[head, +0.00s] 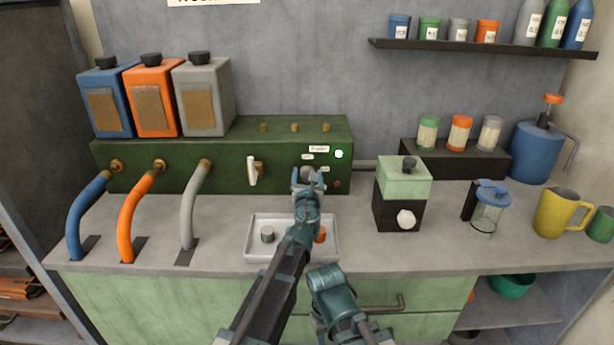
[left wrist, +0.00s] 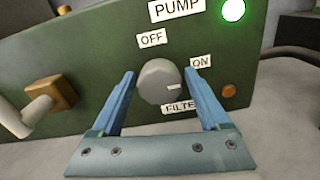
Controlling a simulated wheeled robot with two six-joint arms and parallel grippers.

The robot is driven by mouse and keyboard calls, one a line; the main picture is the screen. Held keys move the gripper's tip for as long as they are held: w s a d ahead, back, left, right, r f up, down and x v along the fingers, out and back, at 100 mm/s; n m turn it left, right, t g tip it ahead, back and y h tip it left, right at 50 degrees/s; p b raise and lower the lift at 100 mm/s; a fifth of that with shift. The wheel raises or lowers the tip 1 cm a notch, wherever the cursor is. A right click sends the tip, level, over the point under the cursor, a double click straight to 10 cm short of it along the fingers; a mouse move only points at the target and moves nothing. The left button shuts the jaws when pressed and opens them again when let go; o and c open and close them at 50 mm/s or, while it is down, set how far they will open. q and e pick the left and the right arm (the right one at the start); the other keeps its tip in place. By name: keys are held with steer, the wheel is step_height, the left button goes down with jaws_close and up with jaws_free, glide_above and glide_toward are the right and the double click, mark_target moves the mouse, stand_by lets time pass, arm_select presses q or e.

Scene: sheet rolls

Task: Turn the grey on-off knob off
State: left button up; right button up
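The grey knob (left wrist: 158,82) is on the front of the green panel (left wrist: 100,50). In the left wrist view it sits between the OFF label (left wrist: 151,39) and the ON label (left wrist: 201,62), above a FILTER label. Its small white mark lies on its right side, towards ON. A green light (left wrist: 233,10) glows at the upper right. My left gripper (left wrist: 163,85) is open, with one finger on each side of the knob and a gap at each. In the head view my left gripper (head: 308,180) hides the knob.
A white lever (head: 252,171) stands out on the panel to the left of the knob. A tray (head: 250,254) with small items lies under my left arm. A green and black box (head: 400,185) stands to the right. Thick hoses run down at the left.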

arm_select(q)
steer(key=c, duration=1.1)
steer(key=shift+n, duration=0.3)
steer(key=n, duration=1.3)
steer(key=shift+n, duration=2.2)
